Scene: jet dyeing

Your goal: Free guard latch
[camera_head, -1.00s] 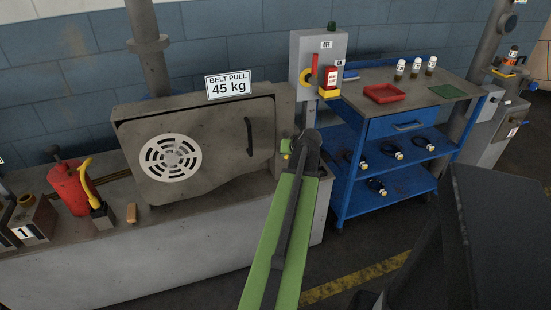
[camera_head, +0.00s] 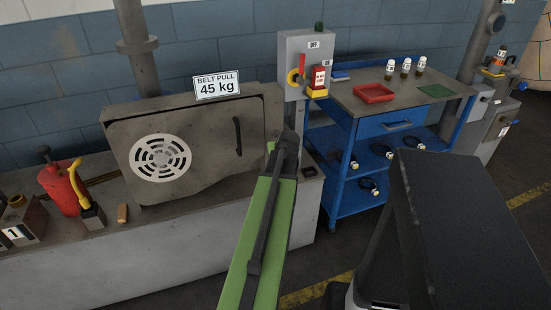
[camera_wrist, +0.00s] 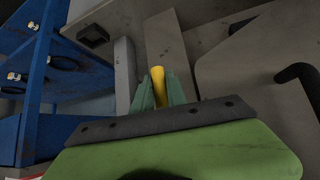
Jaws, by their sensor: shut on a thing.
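The guard (camera_head: 212,170) is a grey cover with a round white vent and a black handle (camera_head: 238,136), standing closed on a grey base. In the wrist view, a yellow latch grip (camera_wrist: 158,86) stands between the green fingers of my gripper (camera_wrist: 159,80). The fingers are shut on it, beside the guard's right end. Part of the guard (camera_wrist: 252,70) and its black handle (camera_wrist: 296,74) show at the right of the wrist view. In the head view my own green arm covers the latch and most of the gripper.
A grey switch box (camera_head: 297,55) with a red lever stands right behind the arm. A blue trolley (camera_head: 345,185) with a red tray (camera_head: 373,93) is close on the right. A red can (camera_head: 60,188) and a yellow-handled tool (camera_head: 88,205) stand left on the base.

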